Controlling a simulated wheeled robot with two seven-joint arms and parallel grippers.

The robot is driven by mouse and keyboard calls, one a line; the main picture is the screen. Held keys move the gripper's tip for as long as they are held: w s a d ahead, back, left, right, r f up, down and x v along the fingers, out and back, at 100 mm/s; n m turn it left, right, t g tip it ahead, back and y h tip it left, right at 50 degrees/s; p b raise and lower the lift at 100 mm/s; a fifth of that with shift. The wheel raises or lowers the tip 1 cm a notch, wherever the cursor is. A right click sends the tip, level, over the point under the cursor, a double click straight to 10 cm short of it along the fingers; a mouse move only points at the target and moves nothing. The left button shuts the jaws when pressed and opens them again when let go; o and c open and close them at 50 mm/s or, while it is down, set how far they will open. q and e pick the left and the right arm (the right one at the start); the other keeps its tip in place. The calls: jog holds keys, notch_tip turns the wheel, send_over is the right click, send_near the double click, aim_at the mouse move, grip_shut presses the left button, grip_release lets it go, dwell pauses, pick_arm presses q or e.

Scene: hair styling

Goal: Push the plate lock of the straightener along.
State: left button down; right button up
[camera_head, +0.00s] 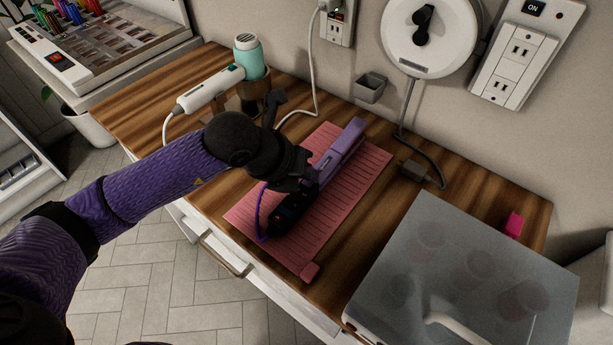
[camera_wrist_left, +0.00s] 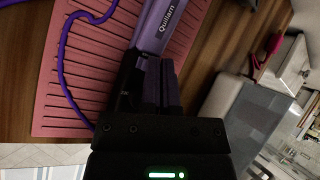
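The straightener (camera_head: 343,150) is purple with a dark handle end and lies on a pink ribbed mat (camera_head: 365,175), pointing up and right. In the left wrist view its purple body (camera_wrist_left: 158,25), marked "Quillarn", runs toward the top. My left gripper (camera_head: 309,178) is low over the straightener's middle, where the dark part meets the purple part. In the left wrist view the dark fingers (camera_wrist_left: 162,82) look close together beside the straightener's body. Contact cannot be made out. The plate lock is not clearly visible. My right gripper is not in view.
A hair dryer (camera_head: 215,88) rests in a holder at the back left. A frosted box (camera_head: 462,270) stands at the front right. A purple cable (camera_head: 259,212) loops at the mat's left.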

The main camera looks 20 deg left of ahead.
aim_at(310, 188)
pick_arm(q)
jog(key=shift+s+d, duration=0.1)
jog(key=shift+d, duration=0.1)
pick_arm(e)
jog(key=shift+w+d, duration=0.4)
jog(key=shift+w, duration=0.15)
pick_arm(q)
jog(key=shift+d, duration=0.1)
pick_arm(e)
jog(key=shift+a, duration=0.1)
pick_arm(q)
jog(key=shift+s+d, duration=0.1)
jog(key=shift+r+p, duration=0.4)
jog(key=shift+p, duration=0.1)
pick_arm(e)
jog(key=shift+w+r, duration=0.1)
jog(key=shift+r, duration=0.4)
pick_arm(q)
notch_tip(310, 188, up, 7)
jog(key=p, duration=0.6)
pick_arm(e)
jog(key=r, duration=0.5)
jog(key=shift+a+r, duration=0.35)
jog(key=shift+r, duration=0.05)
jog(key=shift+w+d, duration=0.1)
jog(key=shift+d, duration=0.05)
